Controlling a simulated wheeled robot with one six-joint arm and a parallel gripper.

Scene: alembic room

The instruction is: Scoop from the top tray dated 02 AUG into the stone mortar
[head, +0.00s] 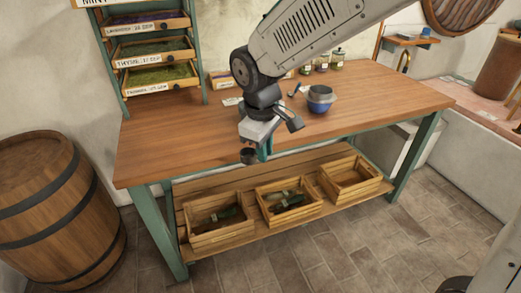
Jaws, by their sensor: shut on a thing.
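My gripper (264,147) hangs over the table's front edge, shut on a small tool that is mostly hidden. A dark round cup (248,157), apparently the tool's scoop end, shows just below the gripper; whether it holds anything cannot be told. A grey bowl (321,91), possibly the stone mortar, is on the table to the right, in or just behind a blue bowl (320,106). The herb rack at the upper left has trays labelled lavender (146,24), thyme (150,52) and a third herb (158,78). Their dates seem to read SEP. No 02 AUG label is legible; the rack's top is cut off.
The wooden table (180,140) is clear at its left and right. Jars (322,62) stand along its back. A barrel (62,208) stands at the left.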

